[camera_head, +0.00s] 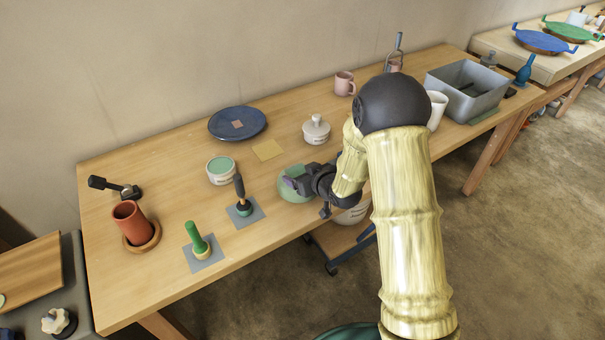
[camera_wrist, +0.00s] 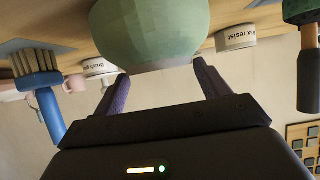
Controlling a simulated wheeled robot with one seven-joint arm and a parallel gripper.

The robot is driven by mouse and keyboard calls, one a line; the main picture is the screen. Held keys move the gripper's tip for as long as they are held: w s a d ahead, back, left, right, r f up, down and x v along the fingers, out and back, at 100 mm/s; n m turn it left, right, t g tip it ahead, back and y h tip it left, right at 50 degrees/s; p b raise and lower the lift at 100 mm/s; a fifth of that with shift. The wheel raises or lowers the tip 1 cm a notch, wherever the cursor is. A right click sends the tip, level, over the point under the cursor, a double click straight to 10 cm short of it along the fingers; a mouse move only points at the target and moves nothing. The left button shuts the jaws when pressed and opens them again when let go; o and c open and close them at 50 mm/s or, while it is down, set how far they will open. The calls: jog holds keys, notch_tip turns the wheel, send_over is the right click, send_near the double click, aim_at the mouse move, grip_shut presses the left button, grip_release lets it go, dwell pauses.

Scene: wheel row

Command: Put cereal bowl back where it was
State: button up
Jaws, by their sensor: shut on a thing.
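The cereal bowl, a pale green round bowl (camera_head: 292,191), is at the front middle of the wooden table. My gripper (camera_head: 289,182) is shut on it and partly covers its right side. In the wrist view the green bowl (camera_wrist: 150,30) fills the top middle, between the two dark fingers of my gripper (camera_wrist: 162,74). I cannot tell whether the bowl touches the table or is just above it. No marked spot for it is clearly visible.
A yellow square (camera_head: 268,149) lies bare behind the bowl. A blue plate (camera_head: 237,123), a white lidded pot (camera_head: 316,129), a white labelled tub (camera_head: 221,171) and a dark-handled brush (camera_head: 240,195) stand around. A grey bin (camera_head: 467,88) is at the right.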

jog(key=o, duration=1.5)
jog(key=shift+f, duration=0.1)
jog(key=shift+s+d+r, duration=0.1)
jog(key=shift+r, duration=0.1)
jog(key=v, duration=1.1)
jog(key=shift+s+d+r+b, duration=0.15)
jog(key=shift+s+r+b, duration=0.05)
jog(key=shift+s+b, duration=0.15)
jog(key=shift+w, duration=0.1)
